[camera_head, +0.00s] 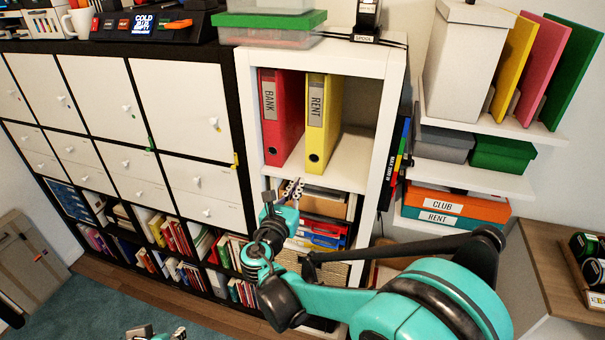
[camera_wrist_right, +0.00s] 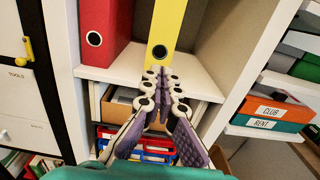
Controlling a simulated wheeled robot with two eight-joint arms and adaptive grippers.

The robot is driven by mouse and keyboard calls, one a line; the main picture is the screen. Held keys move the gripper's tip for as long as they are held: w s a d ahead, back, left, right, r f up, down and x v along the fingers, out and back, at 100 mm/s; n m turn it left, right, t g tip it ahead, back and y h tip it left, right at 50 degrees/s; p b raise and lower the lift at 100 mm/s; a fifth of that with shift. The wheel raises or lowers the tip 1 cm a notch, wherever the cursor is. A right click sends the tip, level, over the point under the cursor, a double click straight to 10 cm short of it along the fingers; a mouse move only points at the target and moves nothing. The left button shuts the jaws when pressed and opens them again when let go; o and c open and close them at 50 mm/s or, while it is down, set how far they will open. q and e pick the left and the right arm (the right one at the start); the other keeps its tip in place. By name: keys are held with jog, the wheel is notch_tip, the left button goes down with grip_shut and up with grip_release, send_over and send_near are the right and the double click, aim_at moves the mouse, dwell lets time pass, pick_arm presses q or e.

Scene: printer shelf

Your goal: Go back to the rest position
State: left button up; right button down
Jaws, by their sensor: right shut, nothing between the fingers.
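My right gripper (camera_head: 292,188) is in front of the white shelf unit (camera_head: 390,105), at about the height of the board under the binders. Its fingers are together and empty, which also shows in the right wrist view (camera_wrist_right: 160,76). A red binder (camera_head: 283,120) labelled BANK and a yellow binder (camera_head: 322,125) labelled RENT stand upright on that board. In the right wrist view the fingertips overlap the lower part of the yellow binder (camera_wrist_right: 163,25); I cannot tell whether they touch it. Only a small part of my left gripper (camera_head: 155,333) shows at the bottom edge.
White cabinet doors (camera_head: 110,100) fill the left, with book compartments below. On the right, wall shelves (camera_head: 475,178) hold boxes and coloured folders. A wooden table (camera_head: 545,245) stands at the far right. Open carpet (camera_head: 120,300) lies at the lower left.

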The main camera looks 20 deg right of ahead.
jog(key=s+d+f+m+g+y, duration=0.2)
jog(key=s+d+f+m+g, duration=0.15)
jog(key=s+m, duration=0.4)
jog(key=s+d+f+m+g+y, duration=0.2)
jog(key=s+d+f+m+g, duration=0.15)
jog(key=s+m, duration=0.35)
jog(key=s+a+f+m+y, duration=0.2)
jog(key=s+a+m+y, duration=0.1)
jog(key=s+m, duration=0.2)
jog(key=s+a+f+m+y, duration=0.2)
jog(key=s+m, duration=0.3)
jog(key=m, duration=0.4)
jog(key=shift+s+a+f+g+y+b, duration=0.3)
jog(key=shift+s+a+f+g+y, duration=0.1)
jog(key=shift+a+f, duration=0.2)
jog(key=shift+m, duration=0.25)
